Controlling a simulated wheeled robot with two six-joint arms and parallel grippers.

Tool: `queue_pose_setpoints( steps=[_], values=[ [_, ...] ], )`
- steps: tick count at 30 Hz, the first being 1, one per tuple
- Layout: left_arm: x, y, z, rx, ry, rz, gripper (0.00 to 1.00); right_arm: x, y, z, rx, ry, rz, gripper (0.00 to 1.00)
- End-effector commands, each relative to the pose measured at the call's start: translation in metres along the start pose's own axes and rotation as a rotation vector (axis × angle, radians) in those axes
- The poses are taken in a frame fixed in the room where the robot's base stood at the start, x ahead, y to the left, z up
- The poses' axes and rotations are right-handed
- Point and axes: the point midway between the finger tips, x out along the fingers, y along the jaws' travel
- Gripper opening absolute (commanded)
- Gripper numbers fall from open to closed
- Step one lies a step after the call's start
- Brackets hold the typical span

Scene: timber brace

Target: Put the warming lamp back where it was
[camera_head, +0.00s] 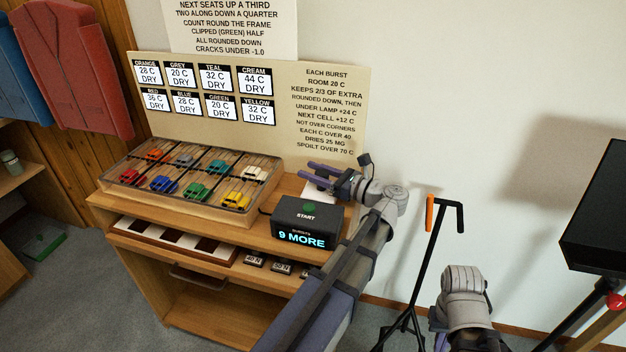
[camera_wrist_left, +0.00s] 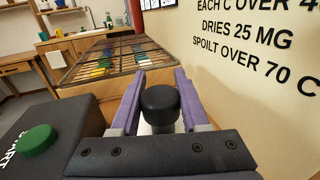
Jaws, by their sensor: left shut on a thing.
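My left gripper (camera_head: 322,175) reaches left above the right end of the bench, just behind the black START box. In the left wrist view its purple fingers (camera_wrist_left: 158,100) are shut on a black round knob (camera_wrist_left: 160,102) with a pale part beneath. I cannot tell for sure whether this knob belongs to the warming lamp; its lower part is hidden. A wooden tray (camera_head: 188,223) with a wire grid holds several toy cars, and it also shows ahead in the left wrist view (camera_wrist_left: 75,84). My right arm is at the lower edge of the head view, its fingers mostly cut off.
The START box (camera_head: 308,222) reads "9 MORE". A card board (camera_head: 330,140) stands behind the tray. Dark weights (camera_head: 282,266) lie on the shelf below. A black stand (camera_head: 420,270) with an orange grip is right of the bench; a black box (camera_head: 603,225) is far right.

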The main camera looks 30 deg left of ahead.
Motion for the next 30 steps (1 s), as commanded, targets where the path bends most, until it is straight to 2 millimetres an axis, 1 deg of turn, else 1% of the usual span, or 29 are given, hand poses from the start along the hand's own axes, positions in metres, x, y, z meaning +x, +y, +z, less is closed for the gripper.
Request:
queue_pose_setpoints(
  steps=[7, 11, 12, 19, 26, 29, 30],
  values=[
    [0.0000, 0.0000, 0.0004, 0.000, -0.001, 0.000, 0.00, -0.0002, 0.0000, 0.0000, 0.000, 0.000, 0.000, 0.00],
    [0.0000, 0.0000, -0.0042, 0.000, -0.001, 0.000, 0.00, 0.0044, -0.0003, -0.0003, 0.000, 0.000, 0.001, 0.00],
    [0.0000, 0.0000, -0.0029, 0.000, 0.000, 0.000, 0.48, 0.0029, -0.0001, -0.0002, 0.000, 0.000, 0.001, 0.00],
    [0.0000, 0.0000, -0.0026, 0.000, 0.000, 0.000, 0.74, 0.0026, -0.0001, -0.0002, 0.000, 0.000, 0.001, 0.00],
    [0.0000, 0.0000, -0.0023, 0.000, 0.000, 0.000, 0.75, 0.0023, -0.0001, -0.0001, 0.000, 0.000, 0.001, 0.00],
    [0.0000, 0.0000, 0.0024, 0.000, 0.000, 0.000, 0.75, -0.0024, 0.0003, 0.0001, 0.000, 0.000, 0.000, 0.00],
    [-0.0038, -0.0006, 0.0012, 0.000, 0.000, -0.002, 0.75, -0.0011, 0.0001, 0.0001, 0.000, 0.000, 0.000, 0.00]
  ],
)
